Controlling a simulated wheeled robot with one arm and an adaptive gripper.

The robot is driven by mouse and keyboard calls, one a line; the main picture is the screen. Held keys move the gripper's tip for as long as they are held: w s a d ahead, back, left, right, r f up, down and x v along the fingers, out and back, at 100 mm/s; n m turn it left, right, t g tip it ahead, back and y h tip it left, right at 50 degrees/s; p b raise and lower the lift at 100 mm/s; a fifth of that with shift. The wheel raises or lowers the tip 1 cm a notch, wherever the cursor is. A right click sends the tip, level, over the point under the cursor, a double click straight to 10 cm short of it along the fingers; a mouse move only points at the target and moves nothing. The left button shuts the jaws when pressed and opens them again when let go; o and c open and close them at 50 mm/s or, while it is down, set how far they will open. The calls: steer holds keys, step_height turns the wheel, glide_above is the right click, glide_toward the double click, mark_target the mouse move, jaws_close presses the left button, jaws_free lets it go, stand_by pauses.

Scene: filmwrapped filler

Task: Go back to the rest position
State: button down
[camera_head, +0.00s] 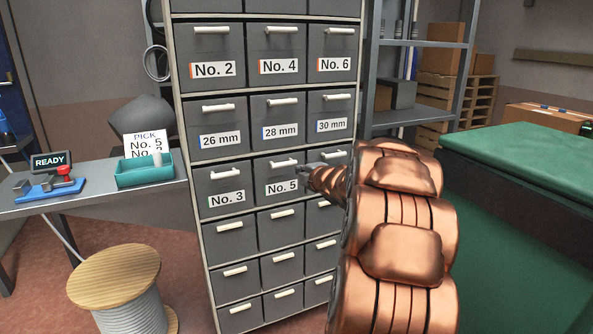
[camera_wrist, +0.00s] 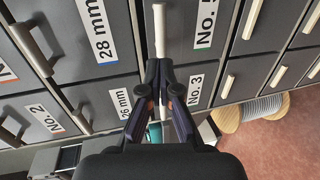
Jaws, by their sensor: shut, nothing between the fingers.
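My gripper (camera_head: 314,174) is in front of the drawer cabinet, at the right side of the drawer labelled No. 5 (camera_head: 281,188) in the head view. In the wrist view my gripper (camera_wrist: 159,68) has its fingertips together with nothing held, close to the end of a pale bar handle (camera_wrist: 160,30). I cannot tell whether they touch it. The No. 5 drawer looks closed. The No. 3 drawer (camera_head: 226,198) is to its left. My copper-coloured arm hides part of the cabinet's right column.
A teal tray (camera_head: 137,178), a PICK sign (camera_head: 147,139) and a READY device (camera_head: 48,161) stand on the left bench. A cable spool (camera_head: 114,265) stands on the floor in front. A green-topped bench (camera_head: 530,155) is at right, shelving (camera_head: 425,43) behind.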

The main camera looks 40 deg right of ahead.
steer(key=shift+v, duration=1.85)
steer(key=s+a+f+m+g, duration=0.5)
steer(key=a+f, duration=0.1)
steer(key=a, duration=0.5)
steer(key=s+a+f+m+g, duration=0.4)
steer(key=s+a+f+m, duration=0.15)
steer(key=a, duration=0.55)
steer(key=s+a+f+m+g+y, duration=0.2)
steer(key=s+a+g, duration=0.2)
steer(key=s+a, duration=0.7)
steer(key=s+a+f+m+g+y, duration=0.2)
steer(key=s+a+g+y, duration=0.15)
steer(key=s+a, duration=0.75)
steer(key=s+d+r+p, duration=0.1)
steer(key=r+p, duration=0.9)
steer(key=s+d+r+p, duration=0.1)
steer(key=s+r+p, duration=0.1)
steer(key=r+p, duration=0.7)
step_height(320, 180, up, 2)
steer(key=shift+r+p, duration=0.1)
steer(key=shift+p, duration=0.3)
